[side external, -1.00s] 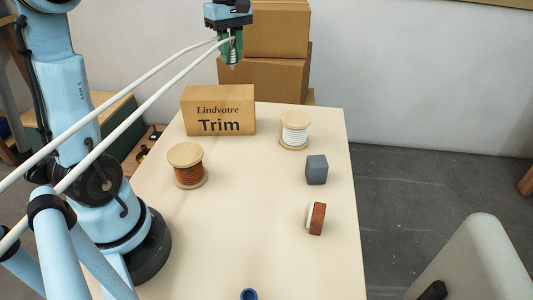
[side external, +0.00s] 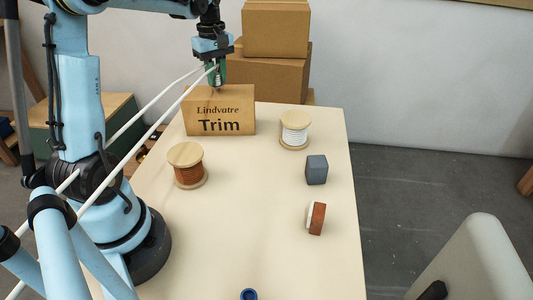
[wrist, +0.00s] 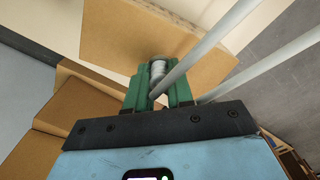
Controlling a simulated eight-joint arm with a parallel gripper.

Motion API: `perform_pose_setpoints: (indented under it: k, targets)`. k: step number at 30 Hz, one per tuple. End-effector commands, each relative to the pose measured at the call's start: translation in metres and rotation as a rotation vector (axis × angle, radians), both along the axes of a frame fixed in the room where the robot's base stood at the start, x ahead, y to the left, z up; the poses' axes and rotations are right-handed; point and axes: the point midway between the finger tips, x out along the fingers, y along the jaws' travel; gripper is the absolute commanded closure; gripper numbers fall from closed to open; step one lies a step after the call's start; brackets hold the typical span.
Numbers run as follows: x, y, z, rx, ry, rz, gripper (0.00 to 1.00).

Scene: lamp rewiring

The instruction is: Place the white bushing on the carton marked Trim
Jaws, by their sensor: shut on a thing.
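My gripper (side external: 217,83) is shut on the white bushing, a small pale ribbed cylinder that shows best between the green fingers in the wrist view (wrist: 158,72). In the side view the bushing is small and mostly hidden by the fingers. The carton marked Trim (side external: 218,112) is a brown box at the far left of the table. My gripper is over the carton's upper edge in the side view, close to its top. I cannot tell whether the bushing touches it. A brown cardboard surface (wrist: 115,40) fills the view beyond the fingers in the wrist view.
On the table (side external: 250,210) are a copper-coloured spool (side external: 189,172), a white spool (side external: 295,128), a grey block (side external: 316,170), a red-brown and white piece (side external: 316,218) and a blue ring (side external: 249,295). Stacked cartons (side external: 270,80) stand behind. The table's middle is clear.

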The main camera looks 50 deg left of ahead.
Motion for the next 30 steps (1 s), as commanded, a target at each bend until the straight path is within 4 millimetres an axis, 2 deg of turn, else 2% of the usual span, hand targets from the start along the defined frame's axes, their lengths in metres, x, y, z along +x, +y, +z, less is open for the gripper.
perform_pose_setpoints:
  k: [9, 10, 14, 24, 30]
  targets:
    - [0.0, 0.0, -0.003, 0.0, 0.0, 0.0, 1.0]
    - [0.0, 0.0, -0.003, 0.0, 0.0, 0.0, 0.74]
    - [0.0, 0.0, -0.003, 0.0, 0.0, 0.0, 0.54]
    - [0.0, 0.0, 0.0, 0.0, 0.0, 0.0, 0.53]
    - [0.0, 0.0, 0.019, 0.0, 0.0, 0.0, 0.53]
